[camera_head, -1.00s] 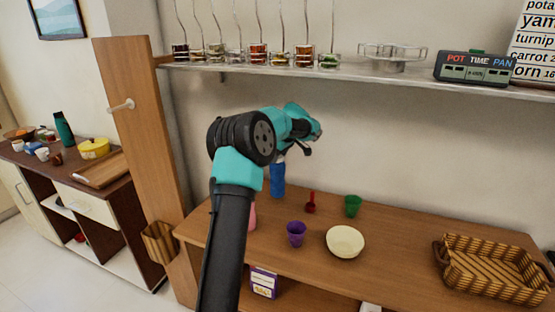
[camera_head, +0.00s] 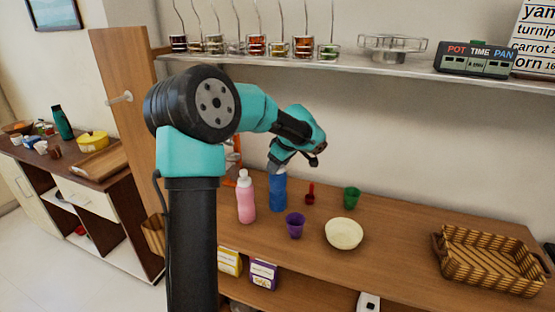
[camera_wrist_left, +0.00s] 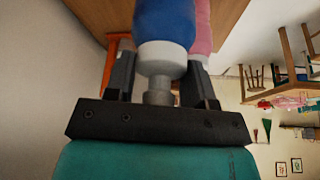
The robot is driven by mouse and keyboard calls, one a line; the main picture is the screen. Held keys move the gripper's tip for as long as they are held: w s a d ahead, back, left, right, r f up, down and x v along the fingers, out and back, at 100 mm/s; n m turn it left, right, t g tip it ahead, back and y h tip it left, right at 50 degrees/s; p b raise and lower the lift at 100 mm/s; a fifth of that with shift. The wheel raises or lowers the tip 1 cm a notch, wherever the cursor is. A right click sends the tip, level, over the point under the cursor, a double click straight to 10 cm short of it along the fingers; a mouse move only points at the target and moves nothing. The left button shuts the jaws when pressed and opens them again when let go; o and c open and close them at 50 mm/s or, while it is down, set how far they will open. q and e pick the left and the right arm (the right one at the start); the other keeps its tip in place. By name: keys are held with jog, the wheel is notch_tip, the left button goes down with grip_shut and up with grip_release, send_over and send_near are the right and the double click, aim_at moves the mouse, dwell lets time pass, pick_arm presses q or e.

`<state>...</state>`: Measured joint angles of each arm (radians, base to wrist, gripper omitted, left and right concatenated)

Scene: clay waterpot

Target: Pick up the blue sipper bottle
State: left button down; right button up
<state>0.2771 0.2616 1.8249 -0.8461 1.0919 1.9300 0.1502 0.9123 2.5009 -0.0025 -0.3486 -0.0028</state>
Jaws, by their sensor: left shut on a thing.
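The blue sipper bottle (camera_head: 278,193) is upright at the left part of the wooden table, just right of the pink bottle (camera_head: 245,198). My left gripper (camera_head: 278,171) points down over its top and is shut on it. In the left wrist view, the blue bottle (camera_wrist_left: 165,20), with its white collar and grey spout, lies between the two dark fingers of my left gripper (camera_wrist_left: 159,62). I cannot tell whether its base touches the table. My right gripper is not in view.
Near the bottle are a red scoop (camera_head: 310,195), a purple cup (camera_head: 295,225), a green cup (camera_head: 351,197) and a cream bowl (camera_head: 343,233). A woven basket (camera_head: 487,262) is at the right. A shelf (camera_head: 380,72) with jars hangs above.

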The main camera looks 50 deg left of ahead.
pick_arm(q)
jog(key=shift+s+d, duration=0.25)
dwell(0.6)
